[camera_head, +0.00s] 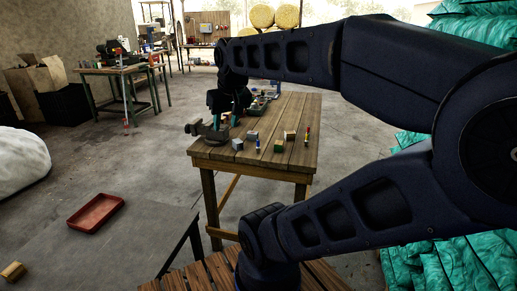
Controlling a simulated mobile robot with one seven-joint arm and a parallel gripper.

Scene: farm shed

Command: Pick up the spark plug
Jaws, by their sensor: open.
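My gripper (226,121) hangs over the left side of the wooden workbench (226,155), with its teal-tipped fingers pointing down and apart. It is close to a bench vise (208,132) and partly covers it. A small upright blue and pale piece (258,145) stands to the right of my gripper, near the bench's front; it may be the spark plug, but it is too small to be sure. Another thin upright piece (307,137), dark with a bright colour, stands at the right edge. I see nothing held between the fingers.
Small blocks stand on the bench: a grey one (238,144), another grey one (252,135) and a green one (279,146). A dark tray (260,106) with items lies behind. A red tray (96,213) sits on a grey table (120,250) at lower left. My arm crosses above the bench's right side.

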